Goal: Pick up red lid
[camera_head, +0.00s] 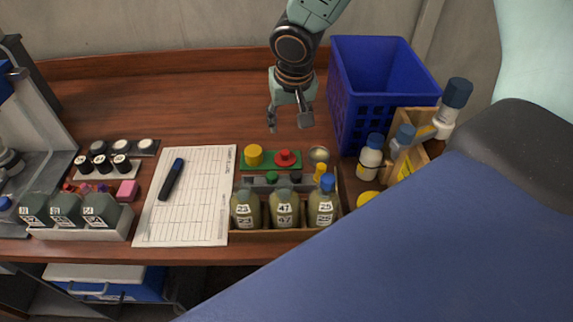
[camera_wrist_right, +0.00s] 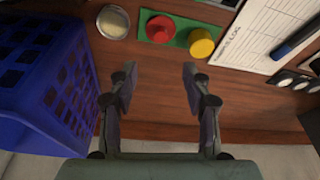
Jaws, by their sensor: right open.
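The red lid (camera_head: 285,157) lies on a green strip (camera_head: 268,166) on the wooden table, to the right of a yellow lid (camera_head: 253,154). In the right wrist view the red lid (camera_wrist_right: 160,29) is at the top middle, beside the yellow lid (camera_wrist_right: 201,42) on the green strip (camera_wrist_right: 179,37). My right gripper (camera_head: 290,118) is open and empty, behind and above the lids. In the wrist view its two fingers (camera_wrist_right: 158,90) are spread apart with bare table between them. My left gripper is not seen.
A blue basket (camera_head: 365,95) stands right of my right gripper. A metal dish (camera_head: 319,154) sits beside the red lid. Bottles in a wooden tray (camera_head: 270,236) stand in front. A clipboard sheet (camera_head: 190,200) with a marker lies left. The table's back middle is clear.

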